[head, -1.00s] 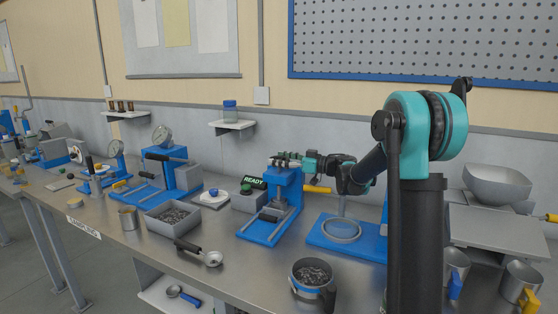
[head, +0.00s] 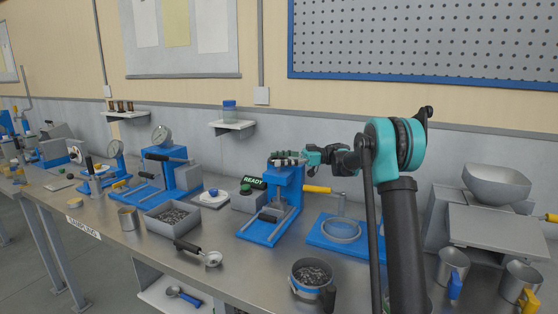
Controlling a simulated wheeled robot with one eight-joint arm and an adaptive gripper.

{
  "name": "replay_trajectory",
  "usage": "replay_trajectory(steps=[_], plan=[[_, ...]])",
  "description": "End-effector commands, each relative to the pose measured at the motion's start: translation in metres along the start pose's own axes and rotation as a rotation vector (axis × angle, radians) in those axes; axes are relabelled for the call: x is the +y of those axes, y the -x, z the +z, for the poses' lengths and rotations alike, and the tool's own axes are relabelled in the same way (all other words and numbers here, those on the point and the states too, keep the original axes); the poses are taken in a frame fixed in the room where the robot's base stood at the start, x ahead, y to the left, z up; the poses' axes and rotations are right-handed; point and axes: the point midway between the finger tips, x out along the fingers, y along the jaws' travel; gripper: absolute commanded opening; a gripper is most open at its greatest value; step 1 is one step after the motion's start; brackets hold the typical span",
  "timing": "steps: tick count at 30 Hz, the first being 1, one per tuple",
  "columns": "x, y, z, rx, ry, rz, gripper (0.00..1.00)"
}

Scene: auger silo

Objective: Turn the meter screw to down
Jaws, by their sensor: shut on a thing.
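A blue stand (head: 285,188) with a grey roller-like part low at its front and a blue base stands mid-bench. My gripper (head: 284,158) is at the top of this stand, coming in from the right. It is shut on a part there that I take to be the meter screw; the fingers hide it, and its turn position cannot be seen. A yellow handle (head: 317,189) sticks out to the right of the stand, below my gripper and apart from it.
A box with a green button (head: 245,189) and a READY sign (head: 254,182) stands left of the stand. A blue-based ring fixture (head: 341,230) is to the right. A cup of pellets (head: 312,273), a scoop (head: 212,258) and a pellet tray (head: 174,219) are nearer the front.

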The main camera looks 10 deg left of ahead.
Motion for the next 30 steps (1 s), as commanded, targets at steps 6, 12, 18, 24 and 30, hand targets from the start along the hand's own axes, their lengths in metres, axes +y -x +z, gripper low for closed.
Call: replay_trajectory(steps=[6, 12, 18, 24, 30], plan=[[0.0001, -0.001, -0.0003, 0.001, 0.0, -0.006, 0.42], [0.0001, -0.0012, -0.0004, 0.001, 0.0, -0.006, 0.72], [0.0, -0.0009, -0.0003, 0.0, 0.0, -0.005, 0.92], [0.0, -0.0006, -0.0002, 0.0, 0.0, -0.005, 0.92], [0.0002, 0.0042, -0.0002, 0.0, 0.0, -0.004, 0.92]])
